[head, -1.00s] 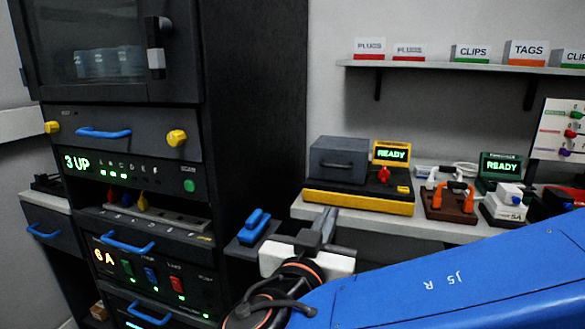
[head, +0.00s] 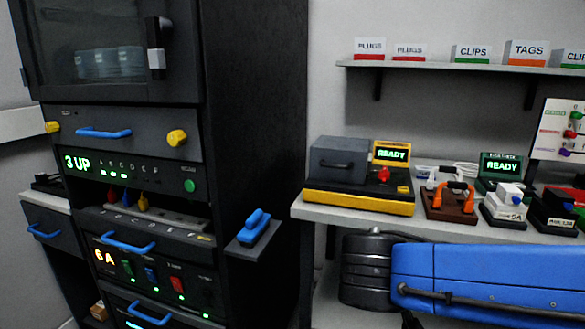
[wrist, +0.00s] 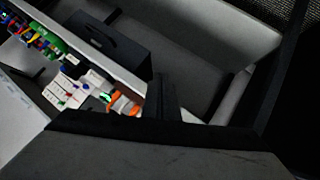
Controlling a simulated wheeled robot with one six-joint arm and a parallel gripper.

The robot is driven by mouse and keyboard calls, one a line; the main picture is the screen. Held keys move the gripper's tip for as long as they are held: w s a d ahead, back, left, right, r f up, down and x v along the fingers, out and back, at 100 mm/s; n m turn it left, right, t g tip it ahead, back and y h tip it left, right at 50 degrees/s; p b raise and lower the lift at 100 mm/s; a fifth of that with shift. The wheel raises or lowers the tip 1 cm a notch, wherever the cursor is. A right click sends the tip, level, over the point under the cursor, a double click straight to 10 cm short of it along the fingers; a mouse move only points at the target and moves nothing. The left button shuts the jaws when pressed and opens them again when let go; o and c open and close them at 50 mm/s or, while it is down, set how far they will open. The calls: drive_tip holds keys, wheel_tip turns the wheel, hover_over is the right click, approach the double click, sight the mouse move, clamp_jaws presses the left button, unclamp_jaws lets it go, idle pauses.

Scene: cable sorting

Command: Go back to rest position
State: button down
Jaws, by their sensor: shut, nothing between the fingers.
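My gripper (wrist: 164,92) shows in the wrist view as dark fingers standing together at the centre, with nothing between them. In the head view my gripper is out of the picture or hidden. My blue arm crosses the lower right there, below the bench top. The wrist view looks slantwise on the bench, with white and orange devices to the left of the fingers. The fingers appear clear of them.
The bench (head: 355,208) carries a yellow-based machine (head: 358,200) reading READY, a brown fixture with orange clamps (head: 450,199), and a white-topped unit (head: 505,205). A dark cabinet (head: 255,120) stands left, with a blue-handled tool (head: 255,225) on its side shelf. A shelf (head: 450,67) holds labelled boxes.

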drive_tip(key=s+d+f+n+g+y, duration=0.2)
drive_tip(key=s+d+f+g+y, duration=0.1)
drive_tip(key=s+f+y, duration=0.5)
drive_tip(key=shift+s+d+f, duration=0.15)
drive_tip(key=shift+s+d, duration=0.35)
idle(1.9)
